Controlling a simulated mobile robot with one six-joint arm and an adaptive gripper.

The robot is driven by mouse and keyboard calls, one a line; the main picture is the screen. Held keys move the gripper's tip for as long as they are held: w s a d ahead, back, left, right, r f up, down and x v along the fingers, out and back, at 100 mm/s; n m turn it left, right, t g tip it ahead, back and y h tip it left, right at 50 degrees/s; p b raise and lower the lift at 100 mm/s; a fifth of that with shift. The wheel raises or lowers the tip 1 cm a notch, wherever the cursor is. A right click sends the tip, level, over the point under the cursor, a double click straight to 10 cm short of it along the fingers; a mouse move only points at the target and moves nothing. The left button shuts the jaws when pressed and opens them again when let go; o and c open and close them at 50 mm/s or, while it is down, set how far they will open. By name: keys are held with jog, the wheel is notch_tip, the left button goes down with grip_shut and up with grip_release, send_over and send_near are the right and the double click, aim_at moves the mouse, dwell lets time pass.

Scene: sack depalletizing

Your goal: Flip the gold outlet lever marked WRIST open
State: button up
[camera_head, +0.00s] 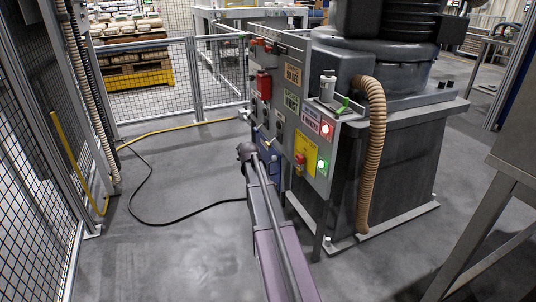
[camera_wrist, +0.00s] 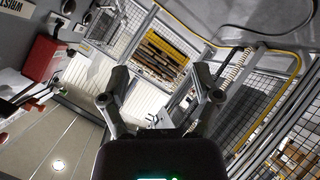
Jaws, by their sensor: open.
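My gripper is open and empty in the wrist view (camera_wrist: 160,84), its two dark fingers spread apart. In the head view my arm reaches forward along the left face of the grey control panel (camera_head: 285,120), and its dark end is beside the panel. A white label reading WRIST (camera_wrist: 17,8) shows rotated at the top left of the wrist view, on the panel, left of my fingers. Small fittings sit near that label. I cannot make out a gold lever clearly in either view. Nothing lies between my fingers.
A red box (camera_wrist: 43,62) is on the panel, also seen in the head view (camera_head: 263,84). A side box carries red and green lit buttons (camera_head: 324,164). A ribbed tan hose (camera_head: 374,155) hangs at right. Mesh fencing (camera_head: 158,78) stands left and behind. A black cable (camera_head: 165,213) crosses the open floor.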

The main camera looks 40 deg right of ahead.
aim_at(268, 143)
jog(key=w+d+f+t+h+b, duration=0.1)
jog(key=d+f+b, duration=0.2)
jog(key=d+b, duration=0.2)
jog(key=w+d+f+n+t+h+b, duration=0.1)
jog(key=d+f+b, duration=0.3)
jog(key=d, duration=0.7)
jog(key=shift+h+b, duration=0.7)
jog(key=shift+b, duration=0.4)
jog(key=shift+w+f, duration=0.15)
jog(key=shift+w, duration=0.05)
jog(key=b+x, duration=0.3)
jog(key=x, duration=1)
jog(key=shift+w+d, duration=0.2)
jog(key=shift+w, duration=0.1)
jog(key=shift+c, duration=0.2)
jog(key=shift+d, duration=0.1)
grip_shut()
